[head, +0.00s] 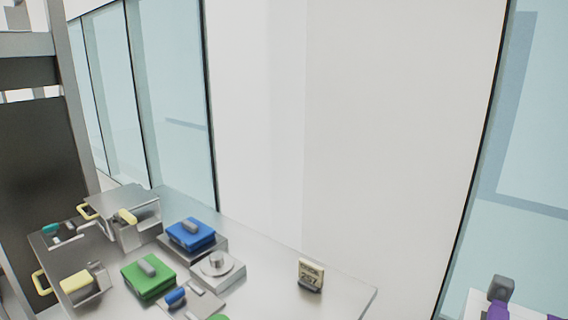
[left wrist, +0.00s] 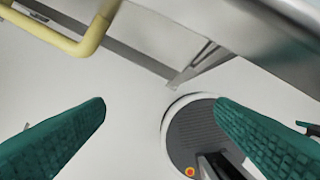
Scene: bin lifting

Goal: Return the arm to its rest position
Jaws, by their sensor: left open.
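My left gripper (left wrist: 160,103) shows in the left wrist view as two teal, ridged fingers set wide apart, with nothing between them. A yellow bar handle (left wrist: 75,38) lies beyond the fingers at the upper left, apart from them. My right gripper is in no frame.
A metal table (head: 335,290) holds a blue case (head: 188,236), a green case (head: 150,279), a round-topped scale (head: 218,267) and a small beige device (head: 311,273). Yellow handles (head: 40,283) stick out at its left end. Glass and white walls stand behind.

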